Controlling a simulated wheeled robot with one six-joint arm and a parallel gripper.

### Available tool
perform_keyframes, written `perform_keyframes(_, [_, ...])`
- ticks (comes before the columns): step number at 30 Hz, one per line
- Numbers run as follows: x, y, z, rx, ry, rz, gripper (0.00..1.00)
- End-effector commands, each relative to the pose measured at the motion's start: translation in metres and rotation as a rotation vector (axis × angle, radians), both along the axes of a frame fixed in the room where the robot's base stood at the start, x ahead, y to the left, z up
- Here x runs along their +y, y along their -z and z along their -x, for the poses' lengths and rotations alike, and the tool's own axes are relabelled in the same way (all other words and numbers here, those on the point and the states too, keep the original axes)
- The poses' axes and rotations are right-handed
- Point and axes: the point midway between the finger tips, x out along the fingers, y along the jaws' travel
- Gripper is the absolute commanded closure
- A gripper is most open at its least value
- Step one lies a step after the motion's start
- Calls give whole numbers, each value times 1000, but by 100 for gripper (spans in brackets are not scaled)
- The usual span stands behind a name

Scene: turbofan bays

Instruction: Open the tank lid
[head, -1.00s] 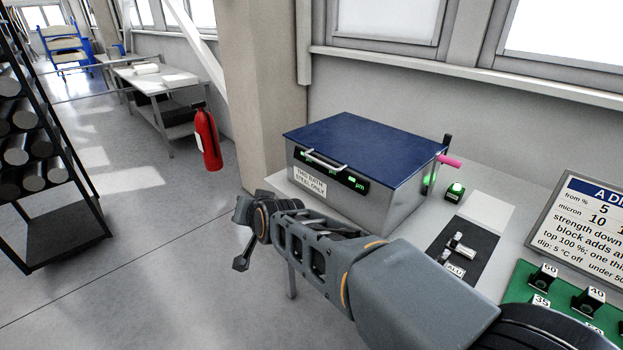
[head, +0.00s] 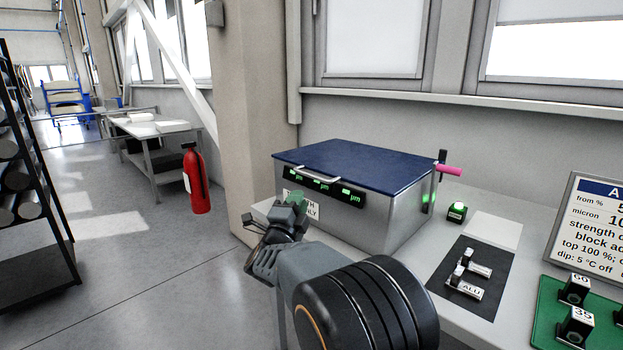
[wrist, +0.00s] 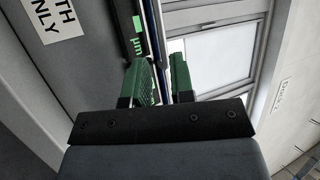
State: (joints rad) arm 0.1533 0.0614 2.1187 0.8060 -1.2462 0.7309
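The tank (head: 385,215) is a grey metal box on the bench with a dark blue lid (head: 360,160), which lies shut. A silver bar handle (head: 318,177) runs along the lid's front edge above a black strip with green readouts. My gripper (head: 292,197) is in front of the tank, just below the handle, and covers part of the white label. In the wrist view, the two green fingers (wrist: 160,82) stand apart, with the tank's front (wrist: 85,75) to the left. The gap between them looks empty; I cannot tell how far off the handle is.
A pink-tipped lever (head: 449,170) sticks out at the tank's right. A green-lit button box (head: 457,212), a black mat (head: 490,262) with metal pieces and a green block board (head: 560,335) lie on the bench. A fire extinguisher (head: 195,180) and pillar (head: 240,130) stand left.

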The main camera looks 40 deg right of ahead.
Motion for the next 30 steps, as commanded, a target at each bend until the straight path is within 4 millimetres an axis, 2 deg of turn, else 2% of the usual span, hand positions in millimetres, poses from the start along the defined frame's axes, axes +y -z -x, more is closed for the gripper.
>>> perform_keyframes(6, [-35, -16, -23, 2, 3, 1, 78])
perform_keyframes(15, [-68, -32, -46, 4, -1, 1, 78])
perform_keyframes(22, [-78, -36, -54, 3, -2, 0, 78])
perform_keyframes(30, [-79, -37, -55, 3, -2, 0, 78])
